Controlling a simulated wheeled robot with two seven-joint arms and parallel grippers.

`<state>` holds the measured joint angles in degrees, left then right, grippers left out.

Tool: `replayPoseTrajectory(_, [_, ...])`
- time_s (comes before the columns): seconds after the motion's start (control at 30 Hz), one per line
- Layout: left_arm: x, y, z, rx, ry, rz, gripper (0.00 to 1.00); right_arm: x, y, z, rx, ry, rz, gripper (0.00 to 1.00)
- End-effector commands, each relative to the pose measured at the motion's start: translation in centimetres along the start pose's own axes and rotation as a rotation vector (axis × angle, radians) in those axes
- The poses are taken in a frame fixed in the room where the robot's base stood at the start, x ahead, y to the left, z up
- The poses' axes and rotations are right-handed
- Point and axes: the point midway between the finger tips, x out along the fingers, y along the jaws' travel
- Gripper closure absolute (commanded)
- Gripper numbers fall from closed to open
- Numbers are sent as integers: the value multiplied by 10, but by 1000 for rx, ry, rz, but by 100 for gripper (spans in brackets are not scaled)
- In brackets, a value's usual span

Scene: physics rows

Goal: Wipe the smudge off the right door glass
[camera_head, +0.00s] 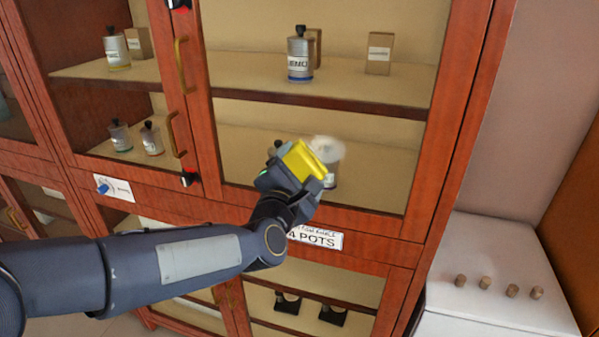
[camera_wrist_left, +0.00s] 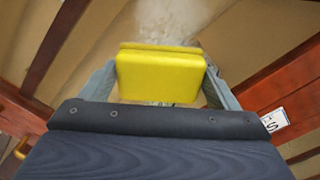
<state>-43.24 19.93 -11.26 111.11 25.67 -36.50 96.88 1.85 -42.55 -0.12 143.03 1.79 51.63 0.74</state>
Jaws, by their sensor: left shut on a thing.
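My left gripper (camera_head: 300,180) is shut on a yellow sponge (camera_head: 304,160) in front of the right door glass (camera_head: 250,120). The sponge also shows in the left wrist view (camera_wrist_left: 160,75), between the two grey fingers. A whitish smudge (camera_head: 327,149) is on the glass just right of the sponge's upper end. In the left wrist view the smudge (camera_wrist_left: 165,18) lies just beyond the sponge. I cannot tell whether the sponge touches the glass. The gripper hides part of the lower pane and a jar behind it. My right gripper is not in view.
Behind the glass, a labelled jar (camera_head: 300,55) and a small box (camera_head: 379,53) stand on the upper shelf. Brass handles (camera_head: 181,66) stick out at the door's left edge. A sign reading "4 POTS" (camera_head: 316,238) is below. A white cabinet (camera_head: 495,270) with several knobs stands at right.

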Motion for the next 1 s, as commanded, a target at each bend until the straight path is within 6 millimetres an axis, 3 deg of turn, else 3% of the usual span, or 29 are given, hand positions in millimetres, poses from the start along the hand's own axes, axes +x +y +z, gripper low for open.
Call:
replayPoseTrajectory(0.37, [5, -1, 2, -1, -1, 0, 35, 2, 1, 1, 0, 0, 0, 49])
replayPoseTrajectory(1.0, [3, -29, 33, -1, -2, 0, 35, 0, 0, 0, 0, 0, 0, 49])
